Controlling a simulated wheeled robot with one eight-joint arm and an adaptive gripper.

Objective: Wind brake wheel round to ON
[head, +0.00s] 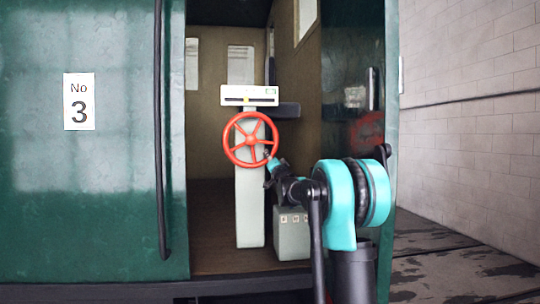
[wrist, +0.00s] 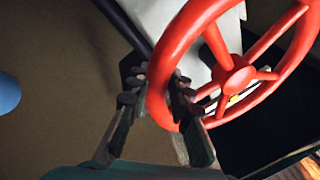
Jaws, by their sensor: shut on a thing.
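The red spoked brake wheel (head: 250,139) stands upright on the front of a pale column (head: 249,205) inside the tram doorway. A white plate (head: 249,95) with a scale sits above it, with a small yellow mark left of its middle and a green mark at the right; its lettering is too small to read. My gripper (head: 271,163) is at the lower right of the wheel in the head view. In the wrist view, my gripper (wrist: 160,98) has its dark fingers on both sides of the red wheel rim (wrist: 168,75), shut on it. The wheel hub (wrist: 236,75) is to the right.
A grey box (head: 291,235) stands on the floor right of the column. The green tram side with a "No 3" sign (head: 79,101) and a dark handrail (head: 160,130) lie left of the doorway. A green door panel (head: 358,90) bounds it on the right.

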